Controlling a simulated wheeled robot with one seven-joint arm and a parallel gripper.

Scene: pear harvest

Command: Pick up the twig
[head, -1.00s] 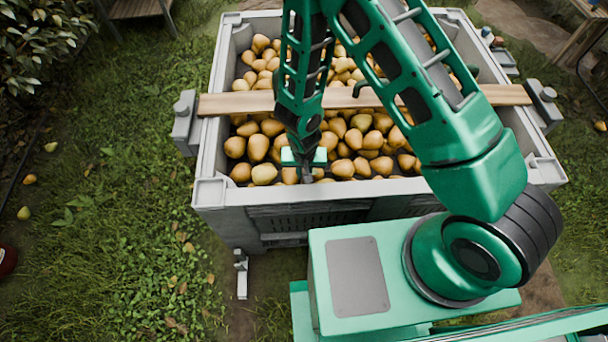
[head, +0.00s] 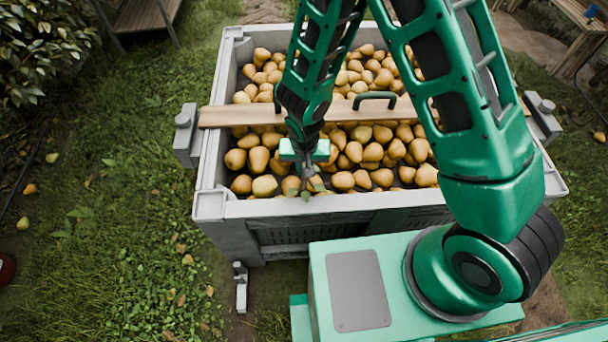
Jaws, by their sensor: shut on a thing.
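My gripper (head: 306,178) points down over the near part of the pear bin, close to its front wall. It is shut on the twig (head: 312,188), which shows as a small bit of green leaf and thin stem at the fingertips. Most of the twig is too small or hidden to make out. Pears lie just behind and beside the fingers. I cannot tell whether the twig still touches the pears.
The grey bin (head: 370,207) is full of yellow-brown pears (head: 258,158). A wooden plank (head: 232,115) with a dark green handle (head: 374,97) lies across the bin, behind my gripper. Grey blocks (head: 187,130) stand at the bin's sides. Grass lies to the left.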

